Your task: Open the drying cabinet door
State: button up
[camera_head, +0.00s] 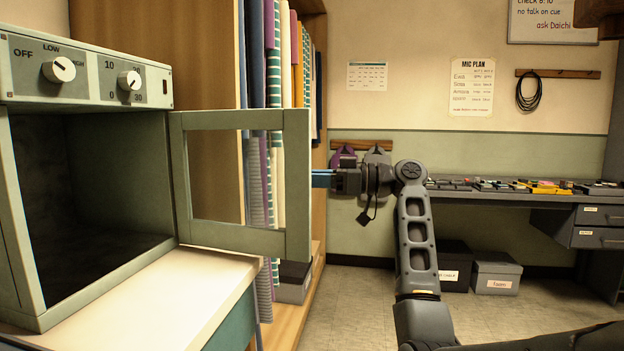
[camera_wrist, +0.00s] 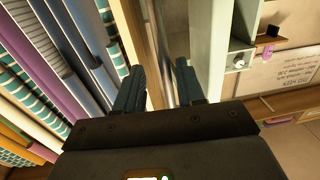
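The drying cabinet (camera_head: 88,190) is pale green and stands at the left in the head view, its dark inside showing. Its door (camera_head: 297,185), a frame around a see-through pane, stands wide open, swung out to the right. My gripper (camera_head: 322,179) is beside the door's free edge, its bluish fingers pointing left towards it. I cannot tell whether they touch it. In the wrist view my gripper (camera_wrist: 158,85) has its two fingers apart, with nothing clearly held between them. A pale green upright, probably part of the door, rises just right of the right finger.
A wooden shelf (camera_head: 318,120) with tall rolls of cloth or paper stands behind the door. The cabinet rests on a pale counter (camera_head: 165,305). A long bench (camera_head: 520,197) with small items runs along the back right, with boxes (camera_head: 497,272) below. Floor between is clear.

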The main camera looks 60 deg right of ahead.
jog(key=shift+s+d, duration=0.1)
jog(key=v, duration=0.7)
jog(key=shift+s, duration=0.3)
jog(key=shift+d, duration=0.15)
